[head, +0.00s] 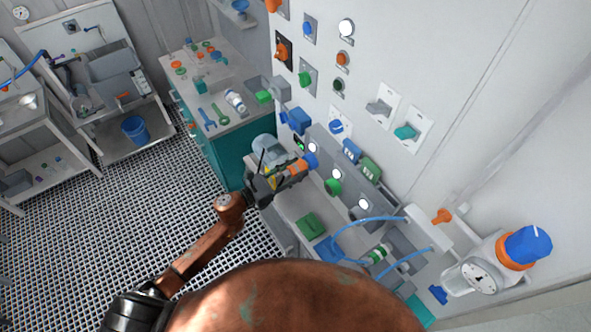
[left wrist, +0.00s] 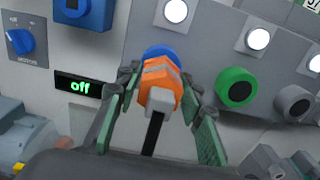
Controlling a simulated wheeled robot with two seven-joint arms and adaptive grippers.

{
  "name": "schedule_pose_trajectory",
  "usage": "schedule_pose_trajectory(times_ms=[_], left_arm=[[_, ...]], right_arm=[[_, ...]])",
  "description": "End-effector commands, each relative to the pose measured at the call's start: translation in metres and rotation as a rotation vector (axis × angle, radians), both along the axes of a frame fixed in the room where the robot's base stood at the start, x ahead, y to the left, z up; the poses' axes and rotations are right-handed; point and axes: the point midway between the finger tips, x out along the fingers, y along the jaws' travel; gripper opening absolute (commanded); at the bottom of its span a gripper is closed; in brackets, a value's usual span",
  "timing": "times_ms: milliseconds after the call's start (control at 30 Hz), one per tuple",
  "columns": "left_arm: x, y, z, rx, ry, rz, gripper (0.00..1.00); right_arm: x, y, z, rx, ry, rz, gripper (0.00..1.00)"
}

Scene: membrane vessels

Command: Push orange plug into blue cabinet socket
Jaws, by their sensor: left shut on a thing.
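My left gripper (head: 290,172) is shut on the orange plug (head: 297,167) in front of the cabinet face. In the left wrist view the plug (left wrist: 160,88) sits between the two fingers of the gripper (left wrist: 161,110), with a black cable running back from it. The blue socket (head: 312,160) is directly beyond the plug. In the left wrist view only the upper rim of the blue socket (left wrist: 161,50) shows above the plug. The plug lines up closely with it and looks at or very near its mouth; the contact is hidden. My right gripper is not in view.
A green socket (left wrist: 236,88) and a dark socket (left wrist: 294,103) stand right of the blue one. White round lights (left wrist: 176,11) are above. A teal workbench (head: 225,150) with tools stands left of the cabinet.

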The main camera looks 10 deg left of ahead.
Motion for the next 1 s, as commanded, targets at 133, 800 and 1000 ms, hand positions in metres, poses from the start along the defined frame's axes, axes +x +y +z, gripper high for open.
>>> schedule_pose_trajectory(times_ms=[133, 800, 1000], left_arm=[[0.0001, -0.0001, 0.0009, -0.001, -0.001, 0.000, 0.00], [0.0080, -0.0081, 0.0004, -0.001, -0.001, 0.000, 0.00], [0.0077, -0.0080, 0.0004, -0.001, -0.001, 0.000, 0.48]], right_arm=[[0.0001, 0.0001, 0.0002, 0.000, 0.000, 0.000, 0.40], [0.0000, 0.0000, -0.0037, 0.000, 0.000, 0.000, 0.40], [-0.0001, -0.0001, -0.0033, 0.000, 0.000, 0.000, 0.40]])
